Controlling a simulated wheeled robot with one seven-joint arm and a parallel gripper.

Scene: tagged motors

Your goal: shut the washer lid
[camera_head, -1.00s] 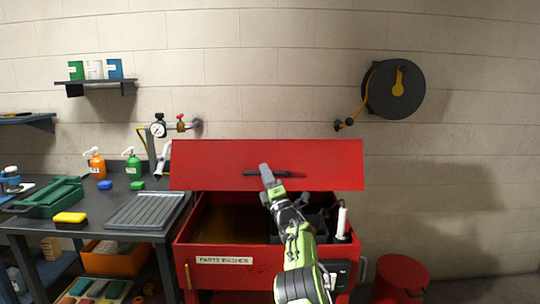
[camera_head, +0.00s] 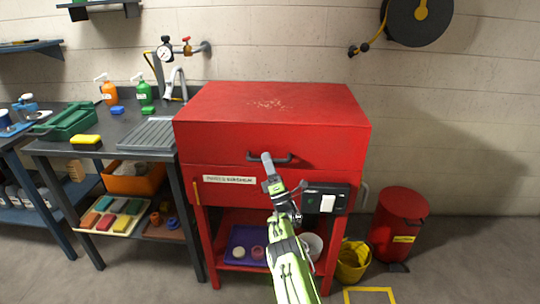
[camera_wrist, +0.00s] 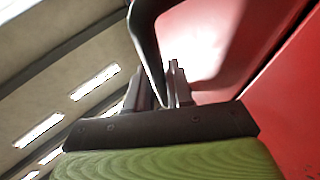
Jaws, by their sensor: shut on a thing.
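The red parts washer (camera_head: 250,188) stands in the middle of the head view. Its red lid (camera_head: 270,108) lies flat over the basin, and the inside is hidden. A dark bar handle (camera_head: 284,159) sits on the lid's front face. In the wrist view the dark handle (camera_wrist: 146,40) runs down between the fingers of my gripper (camera_wrist: 162,88), with the red lid (camera_wrist: 215,35) behind.
A bench (camera_head: 110,135) with a ribbed drain tray, bottles and a green toolbox stands at left. A red bin (camera_head: 398,225) and a yellow bucket (camera_head: 352,262) stand on the floor at right. A control box (camera_head: 326,199) is on the washer's front.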

